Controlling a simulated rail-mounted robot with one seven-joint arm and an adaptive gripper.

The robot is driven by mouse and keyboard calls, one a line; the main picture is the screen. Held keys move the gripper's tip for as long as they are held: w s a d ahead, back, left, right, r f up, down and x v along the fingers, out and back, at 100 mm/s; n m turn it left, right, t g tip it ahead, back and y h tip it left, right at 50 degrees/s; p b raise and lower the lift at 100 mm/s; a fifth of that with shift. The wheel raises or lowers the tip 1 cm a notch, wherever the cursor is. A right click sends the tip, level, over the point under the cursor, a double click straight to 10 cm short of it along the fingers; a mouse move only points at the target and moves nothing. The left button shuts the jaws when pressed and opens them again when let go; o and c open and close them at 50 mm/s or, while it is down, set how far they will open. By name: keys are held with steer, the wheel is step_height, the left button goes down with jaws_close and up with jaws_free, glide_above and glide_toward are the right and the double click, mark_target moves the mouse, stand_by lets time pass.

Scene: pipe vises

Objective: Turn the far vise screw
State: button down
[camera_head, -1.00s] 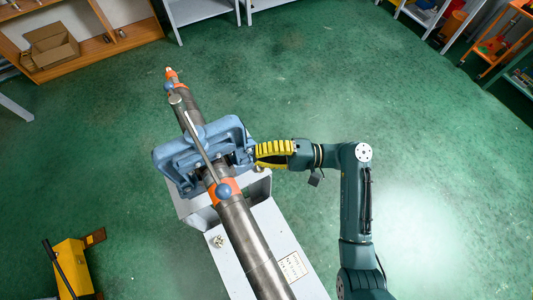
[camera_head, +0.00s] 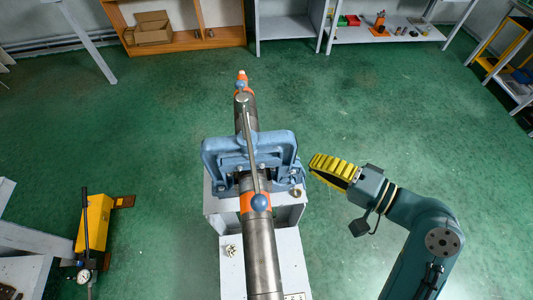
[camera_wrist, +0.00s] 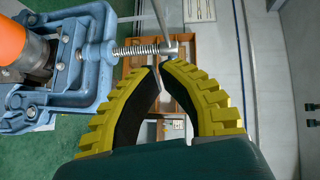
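A blue pipe vise (camera_head: 220,158) straddles a grey pipe (camera_head: 262,250) in the head view. A thin metal bar (camera_head: 250,140) runs lengthwise over it, with a blue ball (camera_head: 260,202) at its near end. My gripper (camera_head: 313,163) is just right of the vise, apart from it, its yellow ribbed fingers pointing left. In the wrist view, the vise (camera_wrist: 95,85) fills the left, and its spring-wrapped screw (camera_wrist: 140,50) sticks out rightward to a metal end piece (camera_wrist: 170,46). My gripper (camera_wrist: 159,65) has its fingertips together just below that end, with nothing visible between them.
The vise stands on a grey metal stand (camera_head: 230,265). A yellow tool with a black lever (camera_head: 95,222) is on the floor at left. Shelves (camera_head: 285,28) line the back wall. The green floor right of the vise is open apart from my arm.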

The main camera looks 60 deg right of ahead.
steer(key=p, duration=0.2)
glide_toward(250, 152)
steer(key=w+d+f, duration=0.1)
steer(key=w+d, duration=0.4)
steer(key=shift+w+a+f+p, duration=0.25)
steer(key=shift+w+a, duration=0.2)
steer(key=shift+a, duration=0.2)
steer(key=shift+w+a+f+p, duration=0.1)
steer(key=shift+w+a+f, duration=0.2)
steer(key=shift+w+a, duration=0.25)
